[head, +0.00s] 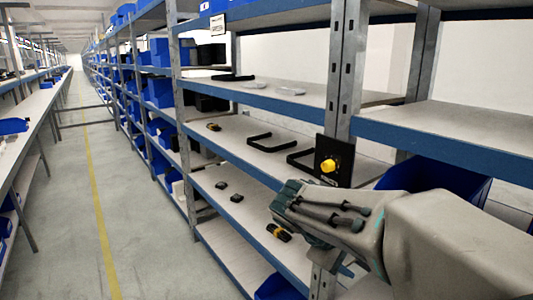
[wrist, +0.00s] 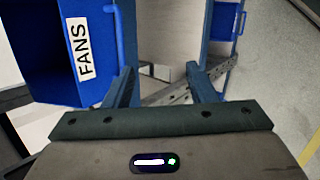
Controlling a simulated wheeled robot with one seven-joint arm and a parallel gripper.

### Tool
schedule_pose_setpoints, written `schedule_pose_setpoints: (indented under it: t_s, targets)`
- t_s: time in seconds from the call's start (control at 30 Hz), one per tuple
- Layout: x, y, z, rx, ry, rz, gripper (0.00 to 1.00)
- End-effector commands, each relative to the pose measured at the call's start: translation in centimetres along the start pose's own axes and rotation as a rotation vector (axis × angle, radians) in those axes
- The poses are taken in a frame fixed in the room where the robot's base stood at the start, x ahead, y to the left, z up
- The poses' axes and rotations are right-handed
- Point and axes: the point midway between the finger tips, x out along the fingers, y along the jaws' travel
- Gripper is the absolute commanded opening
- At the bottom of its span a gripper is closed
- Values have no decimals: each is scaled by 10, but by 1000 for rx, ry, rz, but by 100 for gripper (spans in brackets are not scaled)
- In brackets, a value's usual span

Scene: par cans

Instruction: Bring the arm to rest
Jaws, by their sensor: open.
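My arm (head: 440,245) reaches in from the lower right in the head view, in front of the shelf rack. My gripper (wrist: 162,84) shows in the wrist view with its two dark fingers apart and nothing between them. In the head view the gripper end points left towards the rack, and its fingertips are hard to make out. A blue bin (wrist: 60,45) with a white "FANS" label (wrist: 78,48) is close on the left in the wrist view.
The rack's shelves (head: 270,90) run along the right, with a grey upright (head: 340,70) near my arm. A black box with a yellow knob (head: 329,166) sits by it. A blue bin (head: 440,178) is behind my arm. The aisle floor (head: 130,200) is clear.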

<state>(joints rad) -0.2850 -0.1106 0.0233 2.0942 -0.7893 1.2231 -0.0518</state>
Motion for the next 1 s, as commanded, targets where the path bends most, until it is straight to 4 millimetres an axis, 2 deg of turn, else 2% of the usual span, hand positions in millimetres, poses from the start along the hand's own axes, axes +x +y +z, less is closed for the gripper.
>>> schedule_pose_setpoints:
  t_s: [0.03,0.2,0.4,0.6,0.8,0.87,1.0]
  targets:
    - [-1,-9,20,69,16,-83,51]
    - [-1,-58,61,334,87,-359,51]
    - [-12,-97,81,617,158,-579,51]
    - [-17,-111,84,739,187,-661,51]
    - [-17,-112,84,746,189,-666,51]
    - [-17,-112,84,745,189,-666,36]
    - [-17,-112,83,744,188,-665,36]
